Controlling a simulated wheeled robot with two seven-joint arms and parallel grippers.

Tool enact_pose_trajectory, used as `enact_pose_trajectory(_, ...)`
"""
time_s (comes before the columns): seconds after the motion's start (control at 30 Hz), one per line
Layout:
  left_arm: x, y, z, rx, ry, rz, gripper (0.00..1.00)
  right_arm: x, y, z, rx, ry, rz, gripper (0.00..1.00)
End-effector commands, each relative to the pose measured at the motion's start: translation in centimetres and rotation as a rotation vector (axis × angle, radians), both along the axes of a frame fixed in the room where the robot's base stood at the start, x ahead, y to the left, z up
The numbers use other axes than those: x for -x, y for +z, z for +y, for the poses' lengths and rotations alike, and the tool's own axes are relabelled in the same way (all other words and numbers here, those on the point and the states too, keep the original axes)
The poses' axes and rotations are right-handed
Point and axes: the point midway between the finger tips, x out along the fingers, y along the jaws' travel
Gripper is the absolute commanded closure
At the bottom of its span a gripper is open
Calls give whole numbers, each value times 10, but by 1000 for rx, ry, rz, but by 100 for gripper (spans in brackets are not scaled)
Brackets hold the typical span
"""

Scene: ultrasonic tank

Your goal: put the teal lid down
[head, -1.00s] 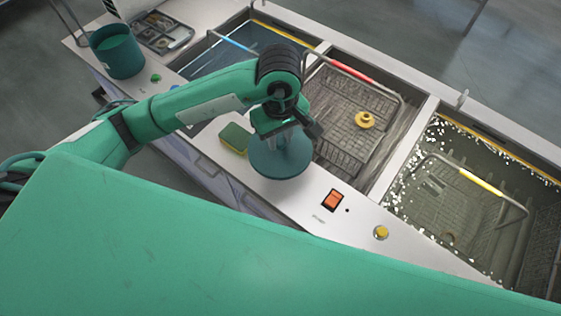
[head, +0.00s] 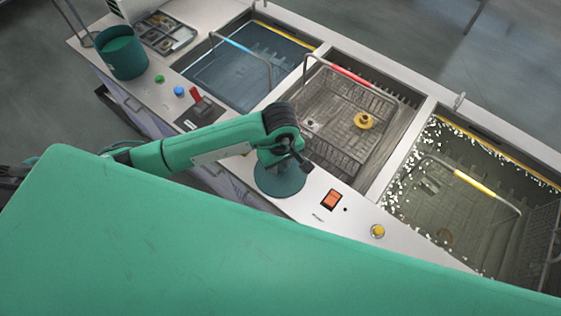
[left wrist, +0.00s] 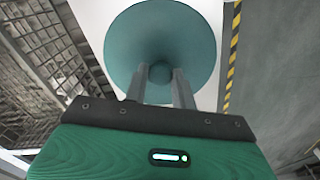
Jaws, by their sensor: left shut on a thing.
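The teal lid (head: 281,181) is a round disc at the front strip of the counter, below the middle tank. In the left wrist view the lid (left wrist: 160,42) shows as a full disc with a small knob at its near side. My left gripper (head: 287,165) is above the lid, and its two fingers (left wrist: 160,76) are shut on the knob. Whether the lid touches the counter or hangs just over it I cannot tell. My right gripper is not in view.
The middle tank (head: 400,150) holds a wire basket with a red handle and a yellow part. A bubbling tank (head: 418,202) lies right, a blue-water tank (head: 215,75) left. An orange switch (head: 331,200) and yellow button (head: 377,231) sit right of the lid. A teal pot (head: 122,62) stands far left.

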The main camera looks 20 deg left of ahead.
Motion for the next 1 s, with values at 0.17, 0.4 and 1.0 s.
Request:
enact_pose_trajectory(0.17, 0, -3, 0, -1, 0, -1, 97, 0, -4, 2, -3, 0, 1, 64)
enact_pose_trajectory(0.4, 0, -2, 0, -1, 0, -1, 52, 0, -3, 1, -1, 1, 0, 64)
enact_pose_trajectory(1.0, -2, 49, 0, 0, -2, -8, 52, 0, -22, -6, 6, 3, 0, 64)
